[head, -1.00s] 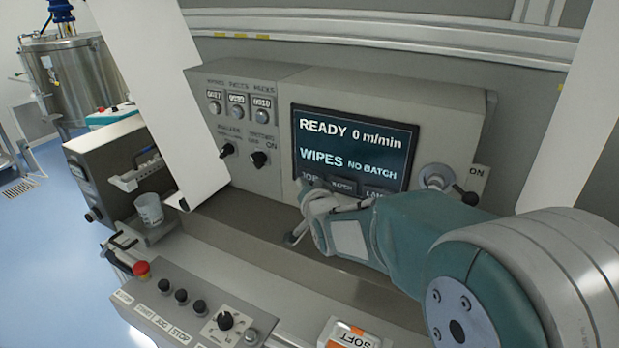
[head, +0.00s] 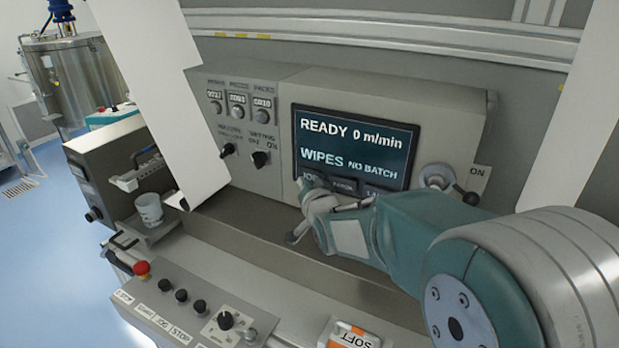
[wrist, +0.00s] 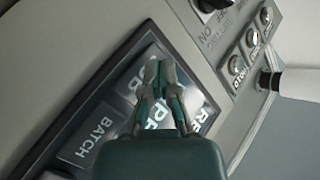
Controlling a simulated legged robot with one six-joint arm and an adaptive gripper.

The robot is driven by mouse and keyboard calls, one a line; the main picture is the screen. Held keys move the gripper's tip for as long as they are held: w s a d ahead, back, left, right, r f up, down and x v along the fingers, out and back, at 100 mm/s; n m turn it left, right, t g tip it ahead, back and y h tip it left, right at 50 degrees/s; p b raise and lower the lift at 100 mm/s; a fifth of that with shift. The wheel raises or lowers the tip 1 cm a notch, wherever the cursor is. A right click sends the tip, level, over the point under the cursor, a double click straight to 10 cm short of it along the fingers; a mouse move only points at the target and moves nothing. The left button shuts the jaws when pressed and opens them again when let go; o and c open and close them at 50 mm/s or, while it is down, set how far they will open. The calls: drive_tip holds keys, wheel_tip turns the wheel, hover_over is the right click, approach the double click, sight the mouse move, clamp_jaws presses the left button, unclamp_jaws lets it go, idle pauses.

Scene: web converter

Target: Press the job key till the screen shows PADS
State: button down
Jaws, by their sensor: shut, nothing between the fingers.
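The screen (head: 352,142) on the grey panel reads READY 0 m/min, WIPES, NO BATCH. Below that text is a row of keys; the job key (head: 310,177) is at the left end, its label partly covered by my gripper. My gripper (head: 304,188) is shut and empty, at the lower left corner of the screen by the job key. In the wrist view my closed fingertips (wrist: 158,68) lie over the screen, which appears turned, and hide part of the text and the job key. I cannot tell whether they touch the key.
The batch key (wrist: 92,138) is beside the job key. A lever with a black knob (head: 468,196) stands right of the screen. Dials and counters (head: 238,104) are to its left. White web (head: 165,85) hangs at left; a button console (head: 195,305) is below.

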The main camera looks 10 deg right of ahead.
drive_tip(key=shift+d, duration=0.1)
idle(0.4)
drive_tip(key=shift+w+d+r, duration=0.1)
drive_tip(key=shift+w+d, duration=0.1)
drive_tip(key=shift+w, duration=0.1)
drive_tip(key=shift+w+d, duration=0.3)
drive_tip(key=shift+w, duration=0.15)
idle(0.8)
drive_tip(key=shift+s, duration=0.1)
drive_tip(key=shift+s+a, duration=0.55)
drive_tip(key=shift+s, duration=0.2)
drive_tip(key=s+a, duration=0.2)
drive_tip(key=s, duration=0.2)
drive_tip(key=shift+s+a, duration=0.1)
drive_tip(key=shift+a, duration=0.3)
idle(0.6)
